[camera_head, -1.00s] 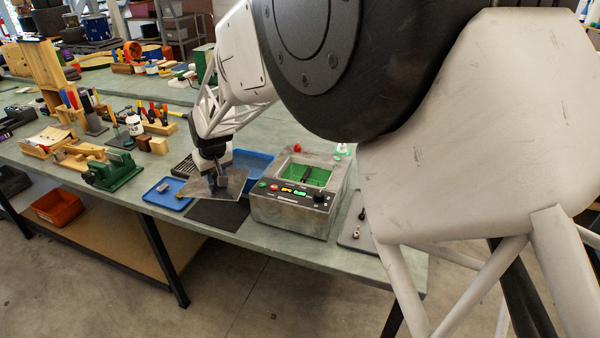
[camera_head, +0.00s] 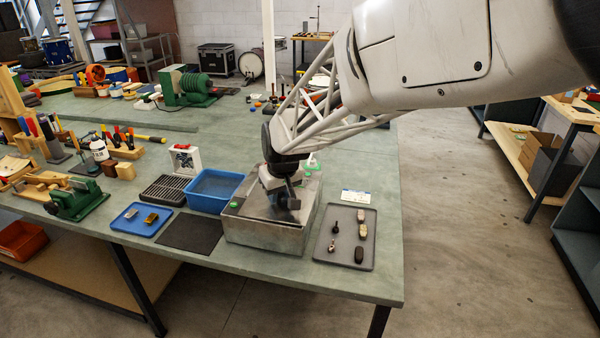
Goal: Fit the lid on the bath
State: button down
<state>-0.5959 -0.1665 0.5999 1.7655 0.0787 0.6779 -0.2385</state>
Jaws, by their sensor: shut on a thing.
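The bath (camera_head: 262,235) is a grey metal box on the bench, left of the grey tray. The flat grey metal lid (camera_head: 256,208) lies over the bath's top and hides its opening and most of its control panel. A green button (camera_head: 234,204) shows at the panel's left end. My gripper (camera_head: 284,203) is above the lid, shut on it; the fingertips and grip point are partly hidden. I cannot tell whether the lid is seated or just above the rim.
A grey tray (camera_head: 340,252) with several small parts is right of the bath. A dark mat (camera_head: 190,233), blue bin (camera_head: 213,188), slatted black tray (camera_head: 166,191) and small blue tray (camera_head: 128,226) with two blocks are left. The bench's front edge is close.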

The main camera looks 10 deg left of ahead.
jog(key=shift+s+d+r, duration=0.1)
jog(key=shift+s+d, duration=0.1)
jog(key=shift+d, duration=1.6)
jog(key=shift+w+a, duration=0.1)
jog(key=w+a, duration=0.2)
jog(key=w, duration=0.2)
jog(key=w+a+f, duration=0.1)
jog(key=w+a, duration=0.2)
jog(key=w, duration=0.2)
jog(key=w+a, duration=0.3)
jog(key=w, duration=0.1)
jog(key=shift+w+a+f, duration=0.15)
jog(key=shift+w+f, duration=0.05)
jog(key=shift+f, duration=0.05)
jog(key=shift+f, duration=1.75)
jog(key=shift+f, duration=0.2)
jog(key=c, duration=0.9)
grip_release()
jog(key=shift+o, duration=0.2)
